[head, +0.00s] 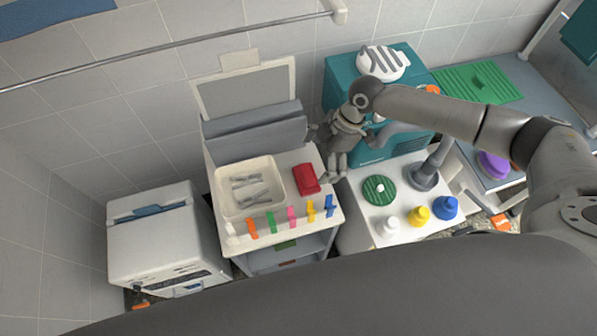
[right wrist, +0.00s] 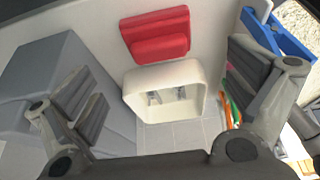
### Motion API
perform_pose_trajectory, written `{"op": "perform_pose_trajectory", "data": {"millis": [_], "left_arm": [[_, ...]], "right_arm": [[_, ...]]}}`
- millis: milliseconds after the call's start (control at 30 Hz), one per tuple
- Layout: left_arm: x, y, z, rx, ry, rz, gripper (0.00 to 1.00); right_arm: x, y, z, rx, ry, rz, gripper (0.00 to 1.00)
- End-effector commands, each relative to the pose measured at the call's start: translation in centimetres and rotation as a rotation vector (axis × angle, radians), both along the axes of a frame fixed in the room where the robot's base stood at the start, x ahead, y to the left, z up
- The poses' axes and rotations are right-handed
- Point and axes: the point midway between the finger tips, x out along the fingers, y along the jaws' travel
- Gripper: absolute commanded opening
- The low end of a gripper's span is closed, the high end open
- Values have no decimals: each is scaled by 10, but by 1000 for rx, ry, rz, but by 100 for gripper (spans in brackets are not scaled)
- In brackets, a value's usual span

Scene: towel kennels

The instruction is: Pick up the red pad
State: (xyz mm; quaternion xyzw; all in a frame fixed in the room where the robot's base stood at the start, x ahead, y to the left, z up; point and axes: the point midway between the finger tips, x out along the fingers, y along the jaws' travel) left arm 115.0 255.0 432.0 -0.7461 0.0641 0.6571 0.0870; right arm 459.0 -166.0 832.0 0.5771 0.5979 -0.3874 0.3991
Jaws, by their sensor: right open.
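The red pad (head: 306,179) lies flat on the white cart top (head: 331,211), just right of the cream tray. It also shows in the right wrist view (right wrist: 157,35), at the top middle between my fingers and beyond them. My right gripper (head: 337,174) hangs beside the pad, to its right in the head view, pointing down. Its fingers are spread wide in the right wrist view (right wrist: 165,82), with nothing between them. The pad appears apart from both fingers. My left gripper is not in view.
The cream tray (head: 219,197) holds several greyish items. A row of coloured clips, including a blue one (head: 329,206), lines the cart's front edge. A grey block (head: 253,126) stands behind. Right are a teal cabinet (head: 400,152), green disc (head: 379,190) and bottles.

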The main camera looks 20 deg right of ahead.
Motion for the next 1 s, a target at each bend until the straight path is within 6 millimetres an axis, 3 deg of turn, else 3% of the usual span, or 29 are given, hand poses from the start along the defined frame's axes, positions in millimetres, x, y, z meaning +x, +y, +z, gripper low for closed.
{"op": "perform_pose_trajectory", "data": {"millis": [133,300,600,733,1000], "left_arm": [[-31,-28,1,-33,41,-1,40],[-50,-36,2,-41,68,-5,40],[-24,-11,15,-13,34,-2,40],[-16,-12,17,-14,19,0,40],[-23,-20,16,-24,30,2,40]], "right_arm": [[0,9,-19,1,0,1,100],[0,14,-28,2,-1,1,100],[2,29,-60,0,0,0,100],[2,33,-70,0,-1,0,100],[2,33,-74,0,-2,-1,100]]}}
